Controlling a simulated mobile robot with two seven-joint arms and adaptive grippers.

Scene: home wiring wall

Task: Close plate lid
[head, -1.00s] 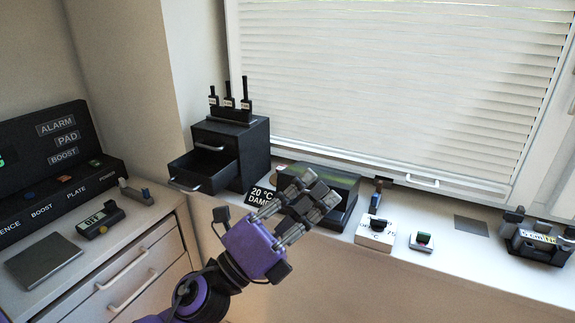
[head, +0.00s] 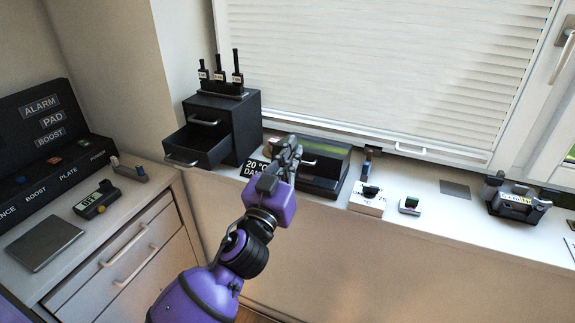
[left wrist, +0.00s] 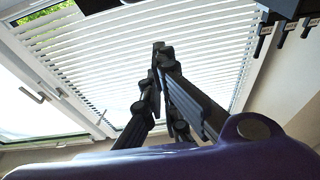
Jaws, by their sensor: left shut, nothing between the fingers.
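A low black box (head: 325,178) stands on the window sill, with a small light handle on its front and a sign reading "20 °C" at its left. I take it for the plate unit, but I cannot tell how its lid stands. My left gripper (head: 290,150) is in front of the box's left part and hides some of it. I cannot tell if it touches the box. In the left wrist view, its black fingers (left wrist: 160,52) are together with nothing between them, and the blinds show behind. My right gripper is in neither view.
A black drawer cabinet (head: 238,130) with one drawer pulled out (head: 195,150) stands left of the box. A counter with a control panel (head: 45,140) is at the left.

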